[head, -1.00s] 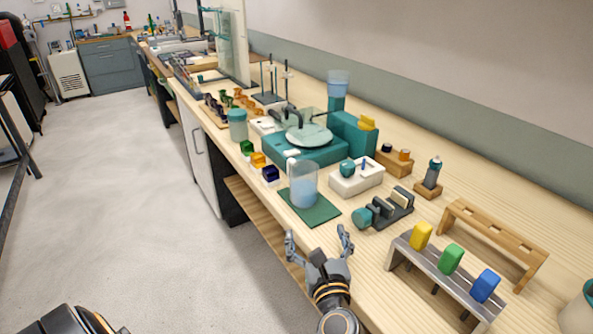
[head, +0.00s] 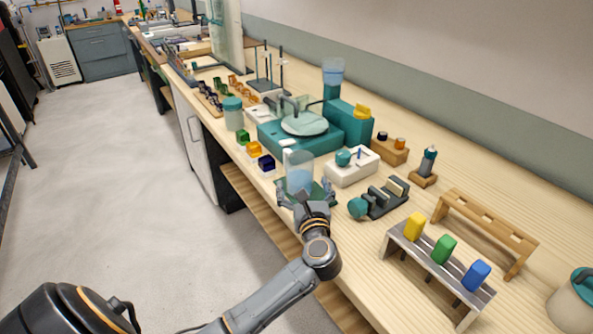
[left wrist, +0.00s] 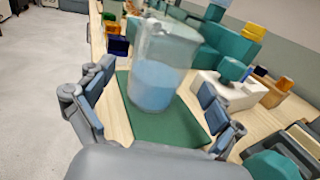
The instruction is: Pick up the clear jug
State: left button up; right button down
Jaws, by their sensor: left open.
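The clear jug (head: 299,172) stands upright on a dark green mat (head: 322,203) near the bench's front edge, with pale blue liquid inside. It also shows in the left wrist view (left wrist: 158,75), beyond the fingers and between them. My left gripper (head: 305,192) is open at the near side of the jug, its fingers spread to either side. In the left wrist view the left gripper (left wrist: 155,112) has bare mat between its fingers and the jug's base; I cannot tell whether either finger touches the jug. The arm hides part of the mat in the head view. My right gripper is not in view.
A teal machine with a round plate (head: 303,124) stands behind the jug. A white block with a teal knob (head: 352,168) and a dark holder (head: 386,198) are to the right. Small coloured blocks (head: 254,149) lie left. A grey rack (head: 440,263) stands nearer right.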

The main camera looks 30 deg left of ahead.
pick_arm(q)
jog(key=x, duration=0.2)
jog(key=shift+w+a, duration=0.2)
jog(key=shift+a, duration=0.05)
jog(key=shift+d, duration=0.1)
jog(key=c, duration=1.4)
jog(key=shift+r, duration=0.15)
